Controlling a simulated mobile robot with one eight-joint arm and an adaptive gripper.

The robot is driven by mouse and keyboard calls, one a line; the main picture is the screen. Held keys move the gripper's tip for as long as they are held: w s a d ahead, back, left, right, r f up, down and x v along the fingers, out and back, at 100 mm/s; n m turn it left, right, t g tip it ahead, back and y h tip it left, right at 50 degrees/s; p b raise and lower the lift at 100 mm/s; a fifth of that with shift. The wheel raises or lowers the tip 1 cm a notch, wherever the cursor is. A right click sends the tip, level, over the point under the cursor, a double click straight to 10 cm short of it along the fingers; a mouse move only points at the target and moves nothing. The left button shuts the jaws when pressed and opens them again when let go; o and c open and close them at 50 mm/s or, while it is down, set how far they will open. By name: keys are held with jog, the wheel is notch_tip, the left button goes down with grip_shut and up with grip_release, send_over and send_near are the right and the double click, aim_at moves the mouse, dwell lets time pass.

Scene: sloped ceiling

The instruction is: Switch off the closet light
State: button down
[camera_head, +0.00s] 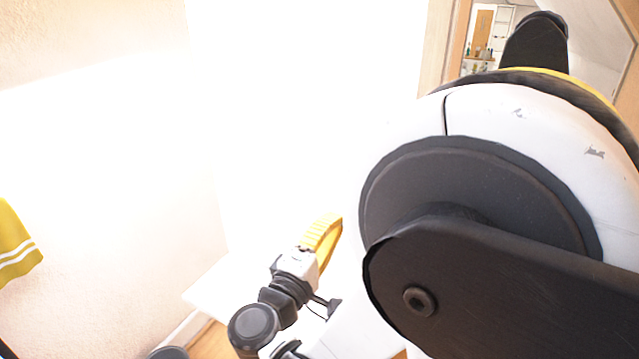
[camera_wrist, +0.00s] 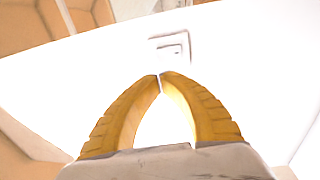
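A pale square wall plate with a raised inner part, which looks like a light switch (camera_wrist: 172,47), is on the bright white wall in the wrist view. It lies just beyond my fingertips in the picture. My gripper (camera_wrist: 160,77) has yellow ribbed fingers whose tips come together, with nothing between them. I cannot tell whether the tips touch the plate. In the head view my gripper (camera_head: 322,238) is low in the middle, by the overexposed wall, and the switch cannot be made out. No lamp shows directly.
The white wall (camera_head: 310,110) is washed out by strong light. A beige wall (camera_head: 90,170) stands at left, with a yellow cloth (camera_head: 15,245) at the edge. My arm covers the right side. A doorway or opening with shelves (camera_head: 490,35) shows at upper right.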

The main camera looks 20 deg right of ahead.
jog(key=b+x, duration=0.1)
jog(key=x, duration=1)
jog(key=shift+d, duration=0.15)
jog(key=shift+w+d+r, duration=0.15)
jog(key=shift+w+d, duration=0.15)
